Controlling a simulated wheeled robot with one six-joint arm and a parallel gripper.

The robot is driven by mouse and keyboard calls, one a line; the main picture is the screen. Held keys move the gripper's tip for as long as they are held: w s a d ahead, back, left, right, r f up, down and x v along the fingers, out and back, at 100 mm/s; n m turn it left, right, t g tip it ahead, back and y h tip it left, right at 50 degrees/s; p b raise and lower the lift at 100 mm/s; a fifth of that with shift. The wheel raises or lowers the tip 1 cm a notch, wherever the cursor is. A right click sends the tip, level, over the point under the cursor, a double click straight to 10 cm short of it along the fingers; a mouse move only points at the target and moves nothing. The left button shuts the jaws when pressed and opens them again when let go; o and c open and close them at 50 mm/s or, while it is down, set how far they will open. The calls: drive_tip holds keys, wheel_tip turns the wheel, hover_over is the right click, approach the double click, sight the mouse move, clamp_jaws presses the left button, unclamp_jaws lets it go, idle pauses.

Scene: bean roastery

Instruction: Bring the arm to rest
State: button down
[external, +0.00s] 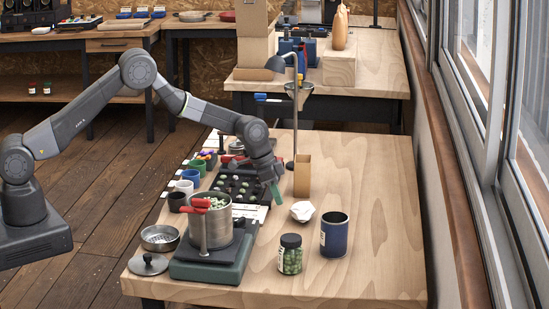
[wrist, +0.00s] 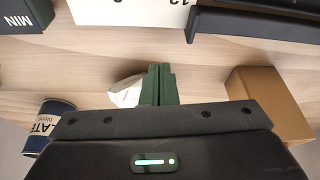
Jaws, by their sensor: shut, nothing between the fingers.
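My arm reaches in from the left in the external view and bends down over the wooden table (external: 360,235). My gripper (external: 277,197) hangs above the table with its green fingers together and nothing between them. The wrist view also shows the gripper (wrist: 158,75) shut, with the two fingers side by side. A crumpled white paper (external: 303,211) lies just right of the gripper on the table; the fingers partly hide it in the wrist view (wrist: 126,92).
A jar of green beans (external: 290,258), a blue can (external: 334,236), a cardboard box (external: 302,178) and a lamp (external: 296,110) stand nearby. The table's right side is clear. Windows (external: 500,120) line the right.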

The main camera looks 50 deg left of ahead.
drive_tip(key=b+v, duration=0.1)
drive_tip(key=v, duration=0.9)
drive_tip(key=shift+s, duration=0.2)
